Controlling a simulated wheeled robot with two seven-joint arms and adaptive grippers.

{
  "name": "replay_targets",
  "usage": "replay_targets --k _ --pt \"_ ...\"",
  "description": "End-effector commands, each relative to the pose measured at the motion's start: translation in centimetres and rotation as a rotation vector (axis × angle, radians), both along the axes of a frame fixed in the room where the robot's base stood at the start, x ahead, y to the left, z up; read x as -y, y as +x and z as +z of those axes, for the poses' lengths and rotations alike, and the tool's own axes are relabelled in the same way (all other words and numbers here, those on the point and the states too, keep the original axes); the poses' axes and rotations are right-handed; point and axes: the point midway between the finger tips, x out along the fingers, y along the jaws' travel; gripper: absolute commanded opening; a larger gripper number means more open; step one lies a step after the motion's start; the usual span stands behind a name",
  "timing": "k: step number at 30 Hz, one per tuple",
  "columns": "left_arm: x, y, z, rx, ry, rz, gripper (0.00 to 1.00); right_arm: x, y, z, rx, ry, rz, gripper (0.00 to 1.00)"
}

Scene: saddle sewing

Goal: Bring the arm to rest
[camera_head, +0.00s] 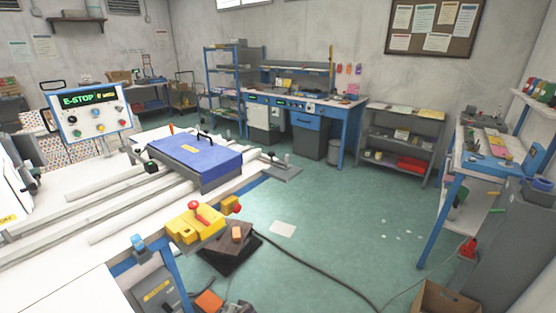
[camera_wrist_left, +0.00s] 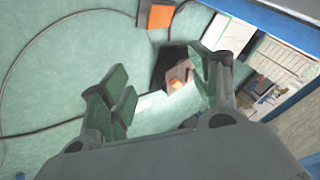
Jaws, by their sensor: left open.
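My left gripper (camera_wrist_left: 162,80) shows in the left wrist view, its two dark fingers with green-looking pads spread wide apart. Nothing is between the fingers; beyond them lie the green floor (camera_wrist_left: 60,85) and a dark mat with a brownish block (camera_wrist_left: 178,76). The gripper is over the floor, apart from anything it could touch in this view. Neither of my arms shows in the head view. My right gripper is in no view.
A white machine bed (camera_head: 120,215) with rails and a blue-topped carriage (camera_head: 195,152) fills the left. A yellow control box (camera_head: 195,226) sits at its edge. Cables cross the floor. A bench (camera_head: 300,100) and shelves (camera_head: 400,140) line the back. Open green floor (camera_head: 340,215) lies mid-right.

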Motion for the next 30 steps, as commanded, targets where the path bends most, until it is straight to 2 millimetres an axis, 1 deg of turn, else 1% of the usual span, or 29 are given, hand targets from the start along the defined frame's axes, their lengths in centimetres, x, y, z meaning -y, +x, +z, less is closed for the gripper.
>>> replay_targets --k 1,8,14,15,17,22,29,30 --pt "-0.2 -1.3 -0.5 -0.028 -0.009 -0.009 0.62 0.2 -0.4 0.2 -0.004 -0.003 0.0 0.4" --pt "-1.0 -6.5 -4.0 -0.132 -0.066 -0.052 0.62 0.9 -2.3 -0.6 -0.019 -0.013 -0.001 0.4" --pt "-1.7 -11.5 -6.4 -0.208 -0.118 -0.08 0.62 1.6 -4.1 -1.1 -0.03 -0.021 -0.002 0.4" --pt "-1.8 -12.5 -6.9 -0.223 -0.129 -0.083 0.62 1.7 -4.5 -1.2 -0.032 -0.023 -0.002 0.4" --pt "-2.1 -14.1 -7.4 -0.243 -0.145 -0.09 0.62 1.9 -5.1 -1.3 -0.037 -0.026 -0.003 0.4" --pt "-2.7 -18.7 -8.8 -0.298 -0.191 -0.102 0.62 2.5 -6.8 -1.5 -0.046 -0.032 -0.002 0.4" --pt "-3.6 -25.2 -10.0 -0.357 -0.249 -0.11 0.62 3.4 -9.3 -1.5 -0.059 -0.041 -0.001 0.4" --pt "-3.8 -26.4 -10.2 -0.366 -0.26 -0.109 0.62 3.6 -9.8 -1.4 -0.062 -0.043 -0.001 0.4"
